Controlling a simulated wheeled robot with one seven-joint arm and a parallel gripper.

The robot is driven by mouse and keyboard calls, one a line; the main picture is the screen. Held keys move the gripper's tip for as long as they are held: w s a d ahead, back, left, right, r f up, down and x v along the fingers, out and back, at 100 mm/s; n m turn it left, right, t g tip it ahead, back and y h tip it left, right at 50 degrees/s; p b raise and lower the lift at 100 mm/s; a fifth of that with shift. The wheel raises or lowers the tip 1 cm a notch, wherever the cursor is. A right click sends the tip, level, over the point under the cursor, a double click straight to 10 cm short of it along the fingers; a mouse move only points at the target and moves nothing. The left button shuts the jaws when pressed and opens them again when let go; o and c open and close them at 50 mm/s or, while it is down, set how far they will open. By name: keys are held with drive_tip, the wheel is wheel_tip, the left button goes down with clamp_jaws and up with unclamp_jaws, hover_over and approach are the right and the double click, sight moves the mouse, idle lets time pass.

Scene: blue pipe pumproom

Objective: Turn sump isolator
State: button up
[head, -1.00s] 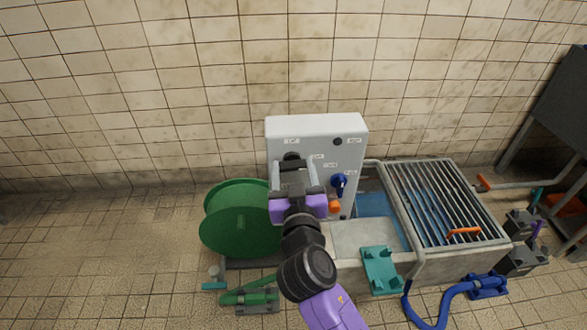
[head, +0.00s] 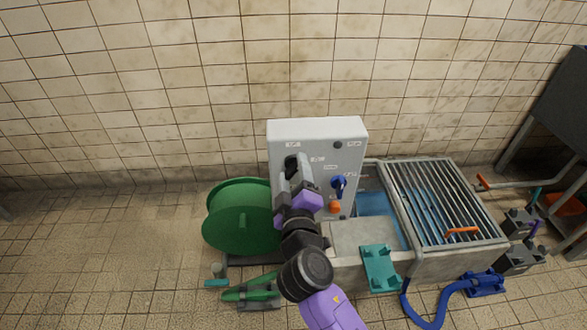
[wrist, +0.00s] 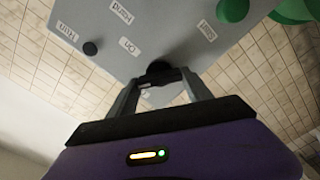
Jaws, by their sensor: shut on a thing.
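A grey-white control cabinet (head: 327,133) stands against the tiled wall. My gripper (head: 292,172) is at the upper left of its front face and is shut on a black knob (head: 291,162). In the wrist view my gripper (wrist: 165,80) has its two fingers at this black knob (wrist: 160,67), which they partly hide. The gripper is rolled to a slant against the cabinet.
The cabinet also has a dark round knob (head: 338,145), a blue handle (head: 339,185) and an orange button (head: 335,207). A green reel (head: 238,217) stands at left. A grated concrete sump (head: 425,262) is at right. Floor at far left is clear.

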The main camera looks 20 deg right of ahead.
drive_tip(key=n+p, duration=0.1)
drive_tip(key=n, duration=0.2)
drive_tip(key=shift+a+n, duration=0.1)
drive_tip(key=shift+n, duration=0.2)
drive_tip(key=shift+f+n+p, duration=0.1)
drive_tip(key=shift+n+p, duration=0.75)
drive_tip(key=shift+n, duration=0.85)
drive_tip(key=o, duration=1.4)
drive_tip(key=shift+c, duration=0.2)
drive_tip(key=shift+s, duration=0.1)
drive_tip(key=v, duration=0.7)
drive_tip(key=shift+s, duration=0.3)
drive_tip(key=shift+a, duration=0.1)
